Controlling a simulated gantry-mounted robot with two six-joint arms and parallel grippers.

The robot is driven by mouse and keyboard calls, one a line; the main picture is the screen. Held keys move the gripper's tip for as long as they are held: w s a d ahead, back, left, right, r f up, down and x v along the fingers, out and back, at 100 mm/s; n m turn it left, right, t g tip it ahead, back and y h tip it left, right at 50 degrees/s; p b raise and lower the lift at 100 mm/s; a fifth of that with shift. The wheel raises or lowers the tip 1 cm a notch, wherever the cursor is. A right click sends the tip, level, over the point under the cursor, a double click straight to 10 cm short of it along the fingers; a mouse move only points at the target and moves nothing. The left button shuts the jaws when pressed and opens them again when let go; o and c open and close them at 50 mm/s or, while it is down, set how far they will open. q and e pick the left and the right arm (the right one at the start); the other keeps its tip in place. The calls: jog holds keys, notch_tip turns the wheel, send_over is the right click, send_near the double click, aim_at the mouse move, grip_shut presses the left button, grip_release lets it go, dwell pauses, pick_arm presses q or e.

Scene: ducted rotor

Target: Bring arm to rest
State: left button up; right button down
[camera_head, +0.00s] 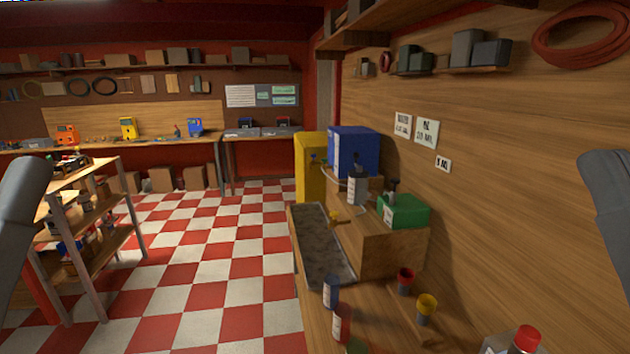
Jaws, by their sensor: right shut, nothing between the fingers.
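A grey link of my left arm (22,225) shows at the left edge, in front of a shelf rack. A grey link of my right arm (608,205) shows at the right edge, in front of the wooden wall. Both links hang apart from the bench and its objects. I cannot make out the fingers of either gripper in this view. Nothing held by either arm shows.
A shelf rack (125,215) stands left. The checkered floor (215,250) between is clear.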

pick_arm(q)
notch_tip(320, 180, up, 28)
jog(key=p, duration=2.4)
jog(key=shift+f, duration=0.25)
pick_arm(e)
notch_tip(320, 180, up, 27)
jog(key=shift+w+r, duration=0.15)
